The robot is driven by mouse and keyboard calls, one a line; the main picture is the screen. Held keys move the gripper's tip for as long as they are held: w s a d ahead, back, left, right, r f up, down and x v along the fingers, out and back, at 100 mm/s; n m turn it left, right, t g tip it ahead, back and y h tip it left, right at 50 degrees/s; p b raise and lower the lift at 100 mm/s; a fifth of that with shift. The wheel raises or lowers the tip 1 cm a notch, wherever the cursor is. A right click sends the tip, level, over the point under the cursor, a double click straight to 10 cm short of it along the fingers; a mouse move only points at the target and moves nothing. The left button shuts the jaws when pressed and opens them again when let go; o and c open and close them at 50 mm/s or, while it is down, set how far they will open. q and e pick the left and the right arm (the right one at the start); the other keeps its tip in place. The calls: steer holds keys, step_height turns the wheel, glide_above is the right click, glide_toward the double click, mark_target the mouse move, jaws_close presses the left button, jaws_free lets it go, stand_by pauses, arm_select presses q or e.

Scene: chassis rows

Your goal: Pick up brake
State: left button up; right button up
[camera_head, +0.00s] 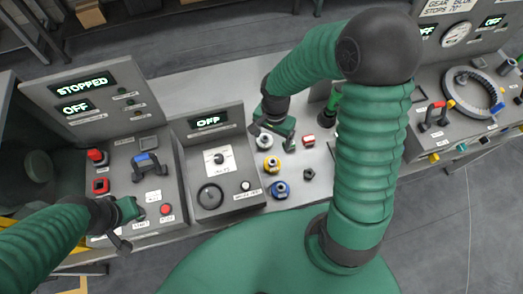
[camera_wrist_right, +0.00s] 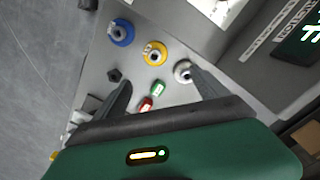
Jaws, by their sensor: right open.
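No legible label tells me which part is the brake. Several small parts lie on the grey worktop: a white-topped round part (camera_head: 263,142), a yellow one (camera_head: 271,164), a blue one (camera_head: 280,189), a small black part (camera_head: 308,174) and a red block (camera_head: 309,140). My right gripper (camera_head: 274,130) is over the worktop, close to the white-topped part. In the wrist view my right gripper (camera_wrist_right: 160,78) is open, with a green block (camera_wrist_right: 158,89) and the red block (camera_wrist_right: 146,104) seen between its fingers. My left gripper (camera_head: 130,222) is over the left panel; its jaws are unclear.
The left panel (camera_head: 117,150) has a STOPPED display, red buttons and a blue-handled lever (camera_head: 146,166). A box with an OFF display (camera_head: 213,124) stands left of the parts.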

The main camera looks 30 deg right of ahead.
mark_target(272, 162)
steer(key=f, duration=0.5)
steer(key=s+f, duration=0.1)
steer(key=f, duration=0.9)
steer(key=shift+s+a+f, duration=0.1)
steer(key=shift+s+f, duration=0.2)
steer(key=shift+w+f, duration=0.1)
steer(key=shift+f, duration=0.05)
jaws_close()
